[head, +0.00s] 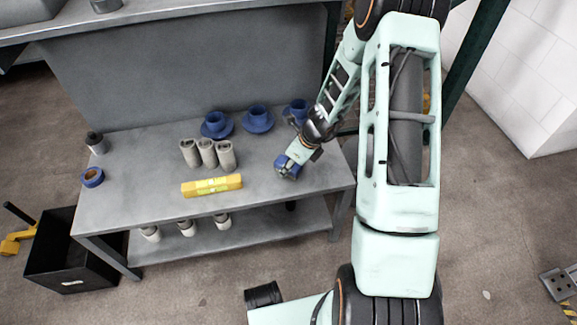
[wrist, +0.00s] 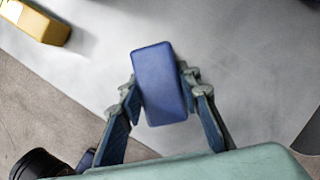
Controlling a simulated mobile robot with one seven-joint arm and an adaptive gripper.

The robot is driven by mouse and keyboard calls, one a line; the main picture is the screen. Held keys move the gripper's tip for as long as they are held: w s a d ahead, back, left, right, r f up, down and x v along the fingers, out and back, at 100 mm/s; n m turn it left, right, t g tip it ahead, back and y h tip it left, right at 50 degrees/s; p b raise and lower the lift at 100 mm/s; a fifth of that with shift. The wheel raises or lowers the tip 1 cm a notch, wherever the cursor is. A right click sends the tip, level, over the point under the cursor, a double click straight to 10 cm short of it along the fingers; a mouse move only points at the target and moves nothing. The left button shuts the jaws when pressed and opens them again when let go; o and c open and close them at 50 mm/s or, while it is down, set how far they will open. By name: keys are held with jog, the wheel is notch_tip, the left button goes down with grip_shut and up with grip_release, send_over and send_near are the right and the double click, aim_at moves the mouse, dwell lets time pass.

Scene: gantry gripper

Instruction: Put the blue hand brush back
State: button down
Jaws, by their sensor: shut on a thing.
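The blue hand brush (wrist: 160,78) shows in the wrist view as a plain blue rounded block, seen from its top end. It sits between the two fingers of my gripper (wrist: 160,92), which is shut on it. Its far end and any bristles are hidden. In the head view my gripper (head: 287,163) is over the right part of the grey table (head: 140,195), with the blue brush (head: 285,172) at its tip. I cannot tell whether the brush touches the tabletop.
Blue cups on saucers (head: 217,126) stand at the back of the table. Three grey holders (head: 206,153) and a yellow box (head: 212,186) are left of my gripper. A blue ring (head: 92,177) and dark can (head: 96,143) are at the left end. The front right tabletop is clear.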

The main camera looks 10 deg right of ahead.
jog(key=shift+f, duration=0.3)
jog(key=c, duration=1.7)
grip_release()
jog(key=shift+s, duration=0.1)
jog(key=o, duration=0.3)
jog(key=shift+f, duration=0.1)
jog(key=shift+r+p, duration=0.35)
jog(key=shift+r, duration=0.3)
jog(key=p+v, duration=0.4)
jog(key=v, duration=0.7)
jog(key=shift+d+r, duration=0.15)
jog(key=shift+r, duration=0.1)
